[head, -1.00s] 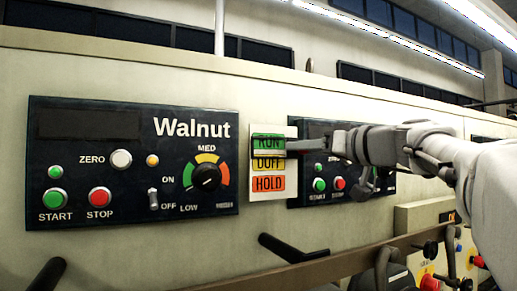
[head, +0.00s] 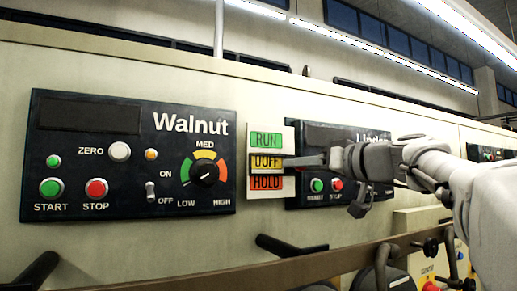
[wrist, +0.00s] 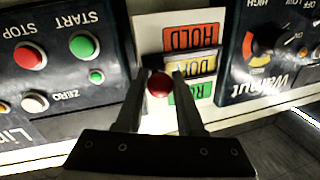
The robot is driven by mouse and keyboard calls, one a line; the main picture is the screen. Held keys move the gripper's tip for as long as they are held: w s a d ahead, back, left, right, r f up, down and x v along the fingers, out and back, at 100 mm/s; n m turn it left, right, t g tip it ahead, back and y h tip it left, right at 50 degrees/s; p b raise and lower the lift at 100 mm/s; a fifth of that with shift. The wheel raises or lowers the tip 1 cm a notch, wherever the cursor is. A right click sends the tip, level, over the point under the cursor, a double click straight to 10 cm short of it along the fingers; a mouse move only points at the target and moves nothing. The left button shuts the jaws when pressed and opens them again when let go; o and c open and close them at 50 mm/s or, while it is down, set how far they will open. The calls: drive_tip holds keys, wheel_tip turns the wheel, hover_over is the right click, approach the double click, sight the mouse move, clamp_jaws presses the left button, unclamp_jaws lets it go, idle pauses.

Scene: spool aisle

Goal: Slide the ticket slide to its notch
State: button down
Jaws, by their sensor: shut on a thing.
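The ticket slide is a dark frame (wrist: 190,56) with a red round knob (wrist: 159,84). It sits over a white card (head: 284,135) with three labels: green RUN (head: 266,139), yellow DOFF (head: 266,162) and orange HOLD (head: 266,183). The frame surrounds the DOFF label, and its lower edge lies close to HOLD. My gripper (wrist: 165,78) is shut on the knob, with one finger on each side; in the head view it reaches the card from the right. I cannot make out a notch. The wrist view shows the panel upside down.
The Walnut panel (head: 130,115) with its buttons and dial is left of the card. The Linden panel (head: 320,134) is just right of it, partly behind my arm. A rail (head: 310,268) and a dark peg handle (head: 290,246) stick out below.

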sight(286, 182)
drive_tip(key=shift+f+b, duration=1.85)
drive_tip(key=shift+b, duration=0.2)
drive_tip(key=shift+c, duration=2.2)
unclamp_jaws()
drive_tip(key=shift+s+d, duration=0.1)
drive_tip(key=b+v, duration=0.5)
drive_tip(key=v, duration=1.2)
drive_tip(key=shift+b, duration=0.4)
drive_tip(key=shift+d+r, duration=0.1)
